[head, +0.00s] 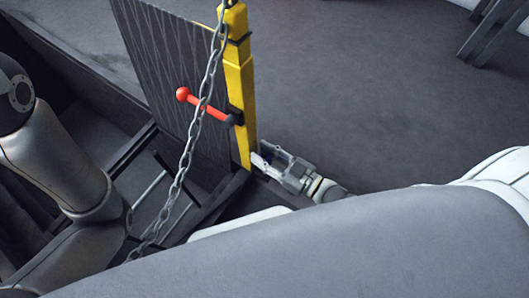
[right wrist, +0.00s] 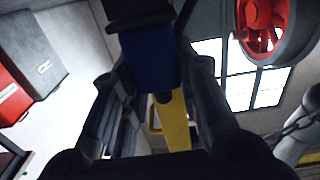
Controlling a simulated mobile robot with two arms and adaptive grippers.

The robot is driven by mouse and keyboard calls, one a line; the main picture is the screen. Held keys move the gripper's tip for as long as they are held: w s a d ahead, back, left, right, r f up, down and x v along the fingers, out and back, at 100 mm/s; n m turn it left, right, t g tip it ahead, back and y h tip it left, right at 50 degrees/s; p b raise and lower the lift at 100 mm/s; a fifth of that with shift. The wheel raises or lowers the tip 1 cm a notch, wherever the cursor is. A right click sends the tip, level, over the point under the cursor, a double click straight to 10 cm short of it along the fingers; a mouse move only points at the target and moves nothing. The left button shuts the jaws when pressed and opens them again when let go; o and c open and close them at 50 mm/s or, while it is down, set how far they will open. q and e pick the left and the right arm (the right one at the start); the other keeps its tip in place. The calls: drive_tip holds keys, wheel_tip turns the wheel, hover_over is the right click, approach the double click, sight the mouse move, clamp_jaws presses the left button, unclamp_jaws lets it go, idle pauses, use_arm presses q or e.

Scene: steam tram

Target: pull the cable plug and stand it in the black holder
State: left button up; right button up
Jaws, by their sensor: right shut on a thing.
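My right gripper (head: 265,158) is low beside the foot of the yellow post in the head view. In the right wrist view its two fingers (right wrist: 157,72) are shut on a blue block-like piece with a black top, which I take to be the cable plug (right wrist: 150,58). The plug cannot be made out clearly in the head view. I cannot pick out the black holder or a cable in either view. My left arm shows at the left of the head view, but its gripper is out of view.
The yellow post (head: 239,90) carries a red-knobbed lever (head: 203,105). A chain (head: 190,145) hangs in front of a dark ribbed panel (head: 172,55). The right wrist view shows a red wheel (right wrist: 265,25) and a red-and-grey box (right wrist: 28,60). Grey floor right of the post is open.

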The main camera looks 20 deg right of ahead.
drive_tip(key=o, duration=1.1)
drive_tip(key=shift+s+d, duration=0.15)
drive_tip(key=v, duration=1.1)
drive_tip(key=shift+s+d+r, duration=0.1)
drive_tip(key=shift+s+d, duration=0.1)
drive_tip(key=shift+s, duration=0.05)
